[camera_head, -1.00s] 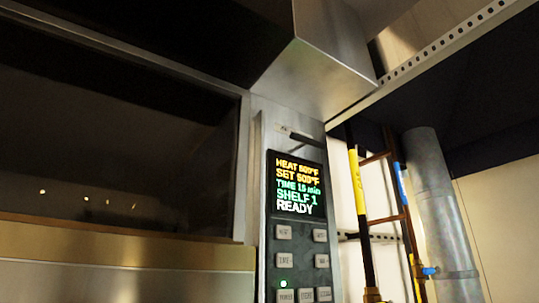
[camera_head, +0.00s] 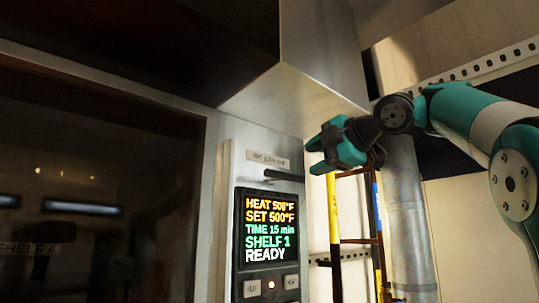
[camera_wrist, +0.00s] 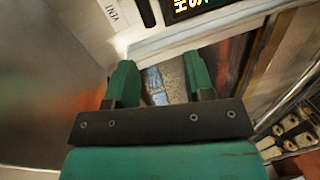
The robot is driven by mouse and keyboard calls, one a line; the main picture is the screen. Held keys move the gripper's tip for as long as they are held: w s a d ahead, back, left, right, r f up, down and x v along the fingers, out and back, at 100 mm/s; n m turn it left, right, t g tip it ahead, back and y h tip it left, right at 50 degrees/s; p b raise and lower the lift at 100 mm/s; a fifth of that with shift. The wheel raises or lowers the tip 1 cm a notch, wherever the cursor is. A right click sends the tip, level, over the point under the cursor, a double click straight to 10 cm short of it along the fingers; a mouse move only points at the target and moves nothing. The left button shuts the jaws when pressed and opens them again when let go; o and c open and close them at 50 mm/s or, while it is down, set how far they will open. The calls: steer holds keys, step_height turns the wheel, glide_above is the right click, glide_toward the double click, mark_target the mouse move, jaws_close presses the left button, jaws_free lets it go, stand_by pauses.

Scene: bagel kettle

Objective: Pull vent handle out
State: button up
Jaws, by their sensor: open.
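The vent handle (camera_head: 285,175) is a short dark bar on the oven's control panel, under a small label (camera_head: 268,160) and above the lit display. My gripper (camera_head: 322,152) is teal and dark, open and empty. In the head view it appears to the right of the handle and slightly higher, apart from it. In the wrist view my two teal fingers (camera_wrist: 160,78) are spread with nothing between them. A dark bar that looks like the handle (camera_wrist: 147,12) shows at the top edge, beside the vent label (camera_wrist: 115,15), beyond the fingertips.
The display (camera_head: 268,228) reads heat 500°F and ready. A steel hood (camera_head: 295,95) overhangs above the panel. The dark oven window (camera_head: 90,180) lies to the left. Yellow and copper pipes (camera_head: 334,225) and a grey duct (camera_head: 405,210) stand behind, to the right.

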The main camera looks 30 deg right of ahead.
mark_target(277, 173)
steer(key=shift+n, duration=0.4)
steer(key=p+x, duration=0.1)
steer(key=x, duration=0.4)
steer(key=r+p+x, duration=0.1)
steer(key=p+x, duration=0.1)
steer(key=x, duration=0.3)
steer(key=r+p+x, duration=0.1)
steer(key=x, duration=0.4)
steer(key=shift+w+d+r+p, duration=0.2)
steer(key=shift+w+d+p, duration=0.1)
steer(key=shift+p, duration=0.1)
steer(key=shift+w+a+f, duration=0.1)
steer(key=shift+w+f, duration=0.2)
steer(key=shift+w, duration=0.3)
jaws_close()
